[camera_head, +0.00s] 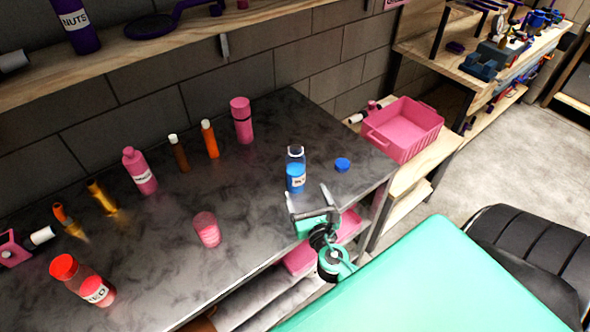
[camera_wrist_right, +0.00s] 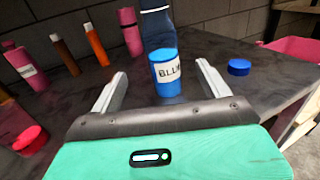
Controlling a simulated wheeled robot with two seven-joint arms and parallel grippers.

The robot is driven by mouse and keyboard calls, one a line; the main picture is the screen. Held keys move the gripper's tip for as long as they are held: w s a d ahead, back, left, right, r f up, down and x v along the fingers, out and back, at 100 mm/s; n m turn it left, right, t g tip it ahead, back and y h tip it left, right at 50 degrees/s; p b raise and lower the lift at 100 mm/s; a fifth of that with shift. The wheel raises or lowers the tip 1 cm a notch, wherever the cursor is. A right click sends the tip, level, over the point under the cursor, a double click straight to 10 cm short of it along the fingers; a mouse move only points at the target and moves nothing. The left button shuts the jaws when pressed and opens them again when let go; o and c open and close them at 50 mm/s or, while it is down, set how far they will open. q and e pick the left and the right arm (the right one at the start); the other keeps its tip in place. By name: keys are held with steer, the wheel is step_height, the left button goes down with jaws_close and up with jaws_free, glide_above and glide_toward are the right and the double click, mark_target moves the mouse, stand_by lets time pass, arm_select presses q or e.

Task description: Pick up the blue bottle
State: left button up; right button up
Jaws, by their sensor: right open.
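The blue bottle (camera_head: 296,172) stands upright on the dark counter (camera_head: 255,215), near its right end. It has a clear upper part and a white label. My right gripper (camera_head: 311,197) is open at the counter's front edge, just in front of the bottle. In the right wrist view the bottle (camera_wrist_right: 165,72) stands beyond and between the two open fingers (camera_wrist_right: 160,85), and its label reads "BLU". The fingers do not appear to touch it. A blue cap (camera_head: 343,165) lies on the counter right of the bottle, and it also shows in the right wrist view (camera_wrist_right: 239,67). My left gripper is not in view.
A pink crate (camera_head: 403,130) sits on a lower wooden bench at right. The counter around the blue bottle is mostly clear.

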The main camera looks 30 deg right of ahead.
mark_target(298, 173)
steer(key=p+x, duration=0.2)
steer(key=x, duration=0.5)
steer(key=shift+w, duration=0.35)
steer(key=shift+f+p+x, duration=0.15)
steer(key=shift+p+x, duration=0.1)
steer(key=shift+x, duration=1.25)
steer(key=shift+f+p+x, duration=0.1)
steer(key=shift+p+x, duration=0.15)
steer(key=shift+x, duration=1.2)
steer(key=shift+d, duration=0.15)
steer(key=c, duration=1.2)
steer(key=shift+c, duration=0.3)
steer(key=shift+r, duration=0.2)
